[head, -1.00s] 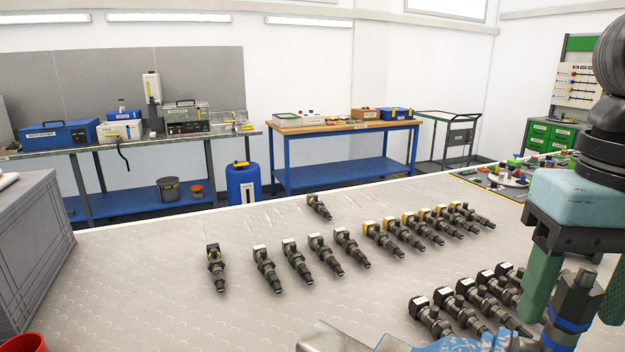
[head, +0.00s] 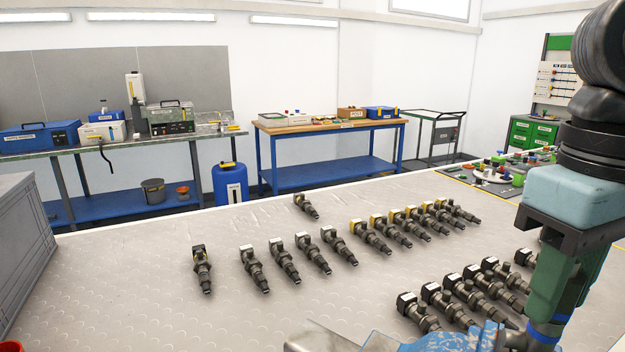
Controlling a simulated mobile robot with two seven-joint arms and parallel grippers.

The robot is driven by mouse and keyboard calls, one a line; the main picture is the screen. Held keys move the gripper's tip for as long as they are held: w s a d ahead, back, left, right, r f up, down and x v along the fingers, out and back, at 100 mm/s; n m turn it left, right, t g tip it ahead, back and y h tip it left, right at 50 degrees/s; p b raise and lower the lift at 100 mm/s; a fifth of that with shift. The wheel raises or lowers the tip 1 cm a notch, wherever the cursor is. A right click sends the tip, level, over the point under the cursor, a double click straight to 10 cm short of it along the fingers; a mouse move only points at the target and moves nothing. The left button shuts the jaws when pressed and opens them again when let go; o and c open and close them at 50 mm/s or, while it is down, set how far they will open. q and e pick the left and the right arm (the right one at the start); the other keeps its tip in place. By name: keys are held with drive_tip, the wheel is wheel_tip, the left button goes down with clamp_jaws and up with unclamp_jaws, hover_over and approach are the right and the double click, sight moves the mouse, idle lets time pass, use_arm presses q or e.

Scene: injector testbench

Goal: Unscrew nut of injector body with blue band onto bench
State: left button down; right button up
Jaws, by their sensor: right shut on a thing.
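The injector body with the blue band (head: 545,336) stands at the bottom right of the head view, cut off by the lower edge. My right gripper (head: 562,290), with green fingers, points down over it and is shut on its dark upper end, where the nut is. The fingers hide most of the nut, so I cannot tell whether it is loose. A scuffed blue fixture (head: 465,338), like a vise, lies just left of the injector body. I cannot see how it holds the body. My left gripper is not in view.
Several injectors with white, yellow or black caps lie in rows on the bench (head: 300,235). The nearest row (head: 425,311) is left of my right gripper. A grey crate (head: 25,250) stands at left. Bare bench lies in the left foreground.

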drive_tip(key=n, duration=0.3)
drive_tip(key=shift+n, duration=0.4)
drive_tip(key=n, duration=0.3)
drive_tip(key=shift+n, duration=0.6)
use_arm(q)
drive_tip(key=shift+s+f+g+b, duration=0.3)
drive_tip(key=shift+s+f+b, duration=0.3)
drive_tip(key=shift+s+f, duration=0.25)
use_arm(e)
drive_tip(key=shift+f+n, duration=0.1)
drive_tip(key=shift+n, duration=0.4)
drive_tip(key=o, duration=1.1)
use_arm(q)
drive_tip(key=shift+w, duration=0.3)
